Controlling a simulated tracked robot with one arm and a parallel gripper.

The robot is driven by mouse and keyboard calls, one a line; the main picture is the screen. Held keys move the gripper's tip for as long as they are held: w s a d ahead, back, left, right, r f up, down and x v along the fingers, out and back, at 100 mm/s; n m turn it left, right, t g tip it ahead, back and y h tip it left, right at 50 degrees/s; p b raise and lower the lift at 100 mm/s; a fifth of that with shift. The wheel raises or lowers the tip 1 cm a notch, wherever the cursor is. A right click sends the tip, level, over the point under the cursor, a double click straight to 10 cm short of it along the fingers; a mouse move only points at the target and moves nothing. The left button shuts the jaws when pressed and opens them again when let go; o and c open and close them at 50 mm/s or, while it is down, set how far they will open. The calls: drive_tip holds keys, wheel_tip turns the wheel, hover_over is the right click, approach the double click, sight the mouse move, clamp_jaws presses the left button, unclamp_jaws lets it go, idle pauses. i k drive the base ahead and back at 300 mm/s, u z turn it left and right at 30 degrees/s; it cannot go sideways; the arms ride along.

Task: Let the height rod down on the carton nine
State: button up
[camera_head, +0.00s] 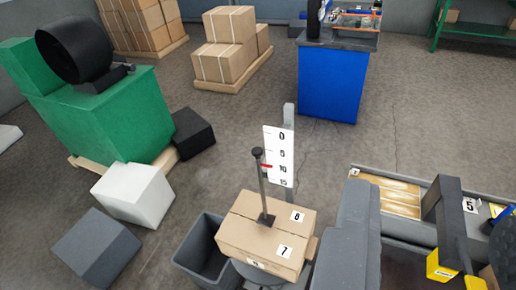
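The height rod (263,185) is a thin grey upright rod with a dark knob on top. Its dark foot (266,219) appears to rest on the top of a brown carton (240,228). The carton has labels 8 and 7, and a further small label low on its front that is too small to read surely. A white scale board (279,155) marked 0, 5, 10, 15 stands on a grey post behind the rod. A red pointer (267,166) by the rod lies near the 10. I cannot make out my gripper in this view.
A dark grey open bin (205,250) stands left of the carton. A grey block (352,240) and a bench with a dark arch (450,215) and yellow parts stand right. White (135,192) and grey (95,248) cubes lie left. Open floor lies behind.

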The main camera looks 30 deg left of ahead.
sight(264, 219)
drive_tip(key=k, duration=1.1)
drive_tip(key=u, duration=0.45)
drive_tip(key=i, duration=0.4)
drive_tip(key=u, duration=0.55)
drive_tip(key=i, duration=1.75)
drive_tip(key=z, duration=0.55)
